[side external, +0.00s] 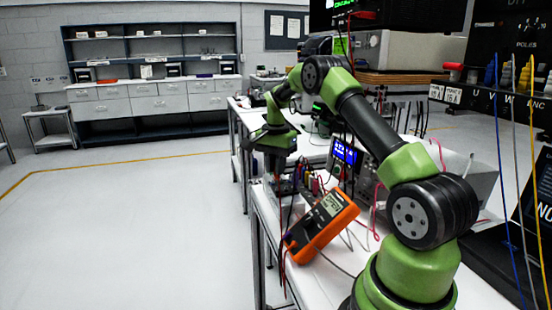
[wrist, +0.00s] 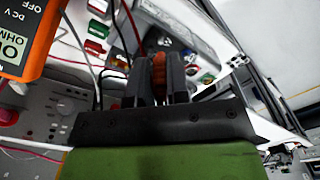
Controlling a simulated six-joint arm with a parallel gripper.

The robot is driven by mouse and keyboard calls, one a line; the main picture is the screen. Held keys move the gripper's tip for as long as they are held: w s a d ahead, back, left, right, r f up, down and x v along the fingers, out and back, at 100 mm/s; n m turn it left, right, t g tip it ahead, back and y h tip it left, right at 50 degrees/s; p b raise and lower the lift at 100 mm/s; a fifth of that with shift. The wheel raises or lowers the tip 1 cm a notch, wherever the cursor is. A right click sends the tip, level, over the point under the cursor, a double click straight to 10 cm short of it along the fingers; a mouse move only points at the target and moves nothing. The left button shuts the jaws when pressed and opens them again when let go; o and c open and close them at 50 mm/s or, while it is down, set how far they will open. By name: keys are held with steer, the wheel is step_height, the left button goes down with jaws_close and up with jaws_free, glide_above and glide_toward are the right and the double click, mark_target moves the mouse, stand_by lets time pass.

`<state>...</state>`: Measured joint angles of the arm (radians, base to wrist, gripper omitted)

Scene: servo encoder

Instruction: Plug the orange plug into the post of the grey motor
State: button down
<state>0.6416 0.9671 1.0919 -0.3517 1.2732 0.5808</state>
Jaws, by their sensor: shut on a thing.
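My gripper (wrist: 158,72) is shut on the orange plug (wrist: 158,68), which sits upright between the two dark fingers in the wrist view. In the side external view my gripper (side external: 277,178) points down over the near left edge of the bench, and the plug cannot be made out there. A grey body (wrist: 182,30), which looks like the grey motor, lies just beyond the fingertips in the wrist view. Its post cannot be told apart, and the fingers and plug cover part of that area. I cannot tell whether the plug touches it.
An orange multimeter (side external: 322,223) leans on the white bench (side external: 292,272); it also shows in the wrist view (wrist: 28,35). Several cables hang near my gripper. A bench instrument with a blue display (side external: 346,152) stands to the right. The floor left of the bench is clear.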

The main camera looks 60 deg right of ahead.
steer(key=shift+f, duration=1.65)
steer(key=shift+f, duration=0.2)
stand_by(0.4)
steer(key=c, duration=1)
jaws_free()
steer(key=shift+r, duration=0.1)
steer(key=shift+r, duration=3.45)
